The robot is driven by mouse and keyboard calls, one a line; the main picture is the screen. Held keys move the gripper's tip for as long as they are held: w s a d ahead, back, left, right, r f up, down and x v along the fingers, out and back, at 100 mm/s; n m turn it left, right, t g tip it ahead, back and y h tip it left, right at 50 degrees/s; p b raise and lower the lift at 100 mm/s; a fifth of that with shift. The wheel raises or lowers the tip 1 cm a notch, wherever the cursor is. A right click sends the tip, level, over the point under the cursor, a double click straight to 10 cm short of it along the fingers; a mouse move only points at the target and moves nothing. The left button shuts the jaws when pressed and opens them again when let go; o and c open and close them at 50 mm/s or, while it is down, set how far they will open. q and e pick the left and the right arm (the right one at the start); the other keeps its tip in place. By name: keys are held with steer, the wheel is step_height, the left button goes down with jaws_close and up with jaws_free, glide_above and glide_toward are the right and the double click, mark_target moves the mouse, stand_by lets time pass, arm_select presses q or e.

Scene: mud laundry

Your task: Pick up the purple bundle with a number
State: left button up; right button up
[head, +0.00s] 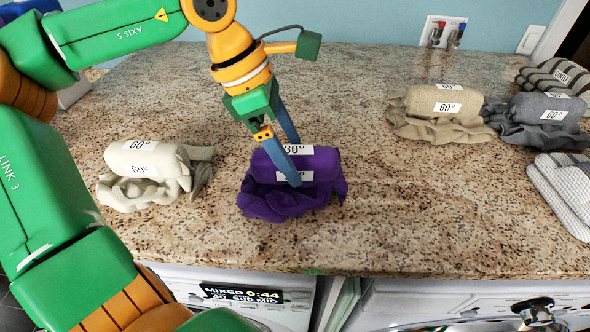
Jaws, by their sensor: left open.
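The purple bundle (318,172) lies on the speckled countertop (400,215) near its middle front. It is a rolled cloth with loose folds at its base and white labels, one reading 30°. My left gripper (294,163) reaches down over it from above. Its two blue fingers are apart, one in front of the bundle's label and one towards its back. The near finger partly covers the front label. I cannot tell whether either finger touches the cloth. My right gripper is not in view.
A cream bundle (146,172) marked 60° lies to the left. A beige bundle (440,112), a grey bundle (545,118), a striped bundle (553,78) and a checked folded cloth (562,190) are at the right. Washing machines (250,295) stand below the front edge. Counter around the purple bundle is clear.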

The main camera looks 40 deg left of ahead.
arm_select(q)
steer(key=shift+w+d+f, duration=0.1)
steer(key=shift+w+f, duration=0.15)
steer(key=shift+f, duration=0.25)
steer(key=shift+w+d+f, duration=0.1)
steer(key=shift+w+f, duration=0.1)
steer(key=shift+f, duration=0.3)
steer(key=shift+w+a+f, duration=0.2)
steer(key=shift+w+a, duration=0.1)
steer(key=shift+w, duration=0.1)
steer(key=shift+s+d, duration=0.2)
steer(key=shift+s, duration=0.1)
steer(key=shift+f, duration=0.1)
steer(key=shift+w+a, duration=0.1)
steer(key=shift+w, duration=0.05)
jaws_close()
